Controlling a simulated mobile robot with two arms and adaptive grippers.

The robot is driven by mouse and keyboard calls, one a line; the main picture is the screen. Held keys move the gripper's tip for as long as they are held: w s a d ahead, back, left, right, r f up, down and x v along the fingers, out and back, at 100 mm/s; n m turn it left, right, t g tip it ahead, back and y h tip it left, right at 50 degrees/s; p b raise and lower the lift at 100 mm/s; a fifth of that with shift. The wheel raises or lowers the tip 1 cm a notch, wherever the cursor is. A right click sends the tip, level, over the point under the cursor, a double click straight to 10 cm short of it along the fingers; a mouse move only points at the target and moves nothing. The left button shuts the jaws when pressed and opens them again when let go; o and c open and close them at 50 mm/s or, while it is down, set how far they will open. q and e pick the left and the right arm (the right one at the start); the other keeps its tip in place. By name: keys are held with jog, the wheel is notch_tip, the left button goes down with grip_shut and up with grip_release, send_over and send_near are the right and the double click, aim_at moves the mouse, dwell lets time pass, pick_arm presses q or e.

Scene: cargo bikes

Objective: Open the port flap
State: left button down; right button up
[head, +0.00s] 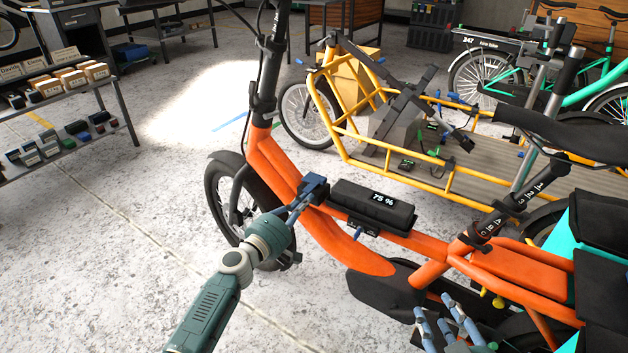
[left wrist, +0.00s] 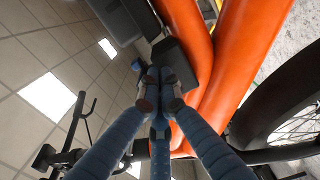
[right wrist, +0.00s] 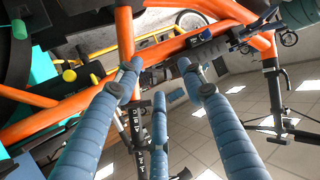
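A cargo bike with an orange frame (head: 405,240) carries a black battery (head: 372,205) whose display reads 75 %. A small dark-blue block (head: 314,186) sits on the frame at the battery's left end; I cannot tell for sure whether it is the port flap. My left gripper (head: 304,200) reaches this block. In the left wrist view, its fingertips (left wrist: 160,88) are close together at a dark block (left wrist: 172,62) beside the orange tubes; they hide what lies between them. My right gripper (head: 450,318) is open and empty, low beside the rear frame; its spread fingers show in the right wrist view (right wrist: 157,85).
A yellow-framed cargo bike (head: 350,160) stands close behind, and a green bike (head: 590,88) farther back. A shelf (head: 110,95) with small boxes is at the left. The grey floor (head: 130,240) left of the orange bike is clear.

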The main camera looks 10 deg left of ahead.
jog(key=shift+s+d+f, duration=0.1)
jog(key=shift+s+f, duration=0.05)
jog(key=shift+f, duration=0.05)
jog(key=s+d+f+g+h+p, duration=0.1)
jog(key=s+f+g, duration=0.3)
jog(key=s, duration=0.4)
jog(key=s+d+f+g+h+p, duration=0.1)
jog(key=s+d+f+g, duration=0.3)
jog(key=s, duration=0.4)
jog(key=shift+s+d+f+g+h+p, duration=0.35)
jog(key=shift+f+g+p, duration=0.4)
jog(key=shift+f, duration=0.6)
dwell(2.7)
